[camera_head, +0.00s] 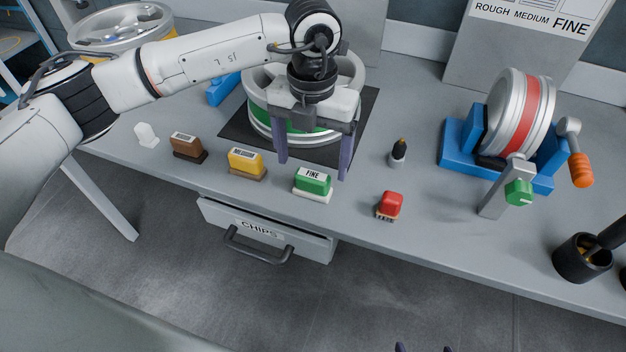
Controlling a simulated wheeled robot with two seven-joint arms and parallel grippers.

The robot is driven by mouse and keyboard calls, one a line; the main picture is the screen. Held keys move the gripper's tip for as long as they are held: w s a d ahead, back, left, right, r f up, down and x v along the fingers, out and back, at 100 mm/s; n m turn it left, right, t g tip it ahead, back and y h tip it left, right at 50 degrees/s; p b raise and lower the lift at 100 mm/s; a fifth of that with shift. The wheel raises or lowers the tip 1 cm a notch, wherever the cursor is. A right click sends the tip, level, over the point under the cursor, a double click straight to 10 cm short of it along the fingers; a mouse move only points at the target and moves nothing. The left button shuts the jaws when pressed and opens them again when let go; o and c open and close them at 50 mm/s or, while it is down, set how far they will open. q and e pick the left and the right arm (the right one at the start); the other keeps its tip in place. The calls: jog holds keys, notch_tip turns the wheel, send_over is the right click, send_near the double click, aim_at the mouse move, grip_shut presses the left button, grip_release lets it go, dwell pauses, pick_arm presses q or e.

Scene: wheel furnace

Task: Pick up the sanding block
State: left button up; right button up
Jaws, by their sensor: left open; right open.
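Several sanding blocks stand in a row along the table's front. One is brown (186,147), one is yellow labelled MEDIUM (246,163), and one is green labelled FINE (313,185) on a white base. The brown block's label is too small to read. My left gripper (313,170) is open and empty, fingers pointing down, just above and behind the green block in the picture. Its two fingers frame the block's left and right ends, and I see no contact. Only the fingertips of my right gripper (422,348) show at the bottom edge, apart and empty.
A red-topped brush (389,206) and a dark pen-like tool (398,153) stand right of the green block. A green-banded wheel (262,118) lies behind my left gripper. A red-banded wheel (522,115) sits on a blue stand. A CHIPS drawer (312,245) is below.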

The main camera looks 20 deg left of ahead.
aim_at(314, 171)
pick_arm(q)
jog(key=f, duration=0.5)
jog(key=shift+d+f+p, duration=0.2)
jog(key=shift+f+p, duration=0.2)
jog(key=c, duration=1.2)
